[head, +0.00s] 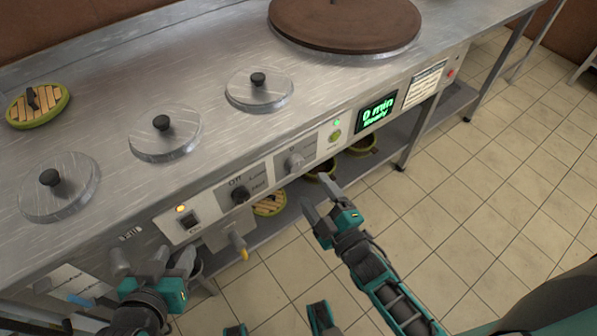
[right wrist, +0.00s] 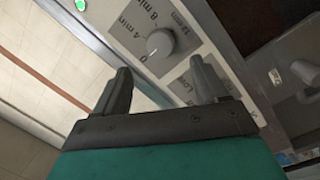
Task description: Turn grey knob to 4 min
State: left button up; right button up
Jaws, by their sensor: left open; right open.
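The grey knob (head: 294,161) is on the front panel of the steel counter, left of the green-lit display (head: 376,112), which reads "0 min" and "Ready". In the right wrist view the grey knob (right wrist: 160,44) has a dial marked 0, 4 min, 8 min and 12 min, and its pale mark appears to face the 0. My right gripper (head: 317,194) is open and empty, below and in front of the grey knob. In the right wrist view its fingers (right wrist: 160,72) are spread apart, short of the knob. My left gripper (head: 152,262) is open, low at the panel's left end.
A black knob (head: 240,195) sits left of the grey one, and a rocker switch with an orange light (head: 190,220) further left. Lidded pots and a brown round lid (head: 345,25) are on top. The tiled floor in front is clear.

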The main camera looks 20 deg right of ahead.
aim_at(297, 167)
jog(key=b+x, duration=0.1)
jog(key=x, duration=0.6)
jog(key=shift+w+a, duration=0.1)
jog(key=shift+w, duration=0.15)
jog(key=shift+c, duration=0.4)
jog(key=c, duration=1)
jog(key=shift+o, duration=0.2)
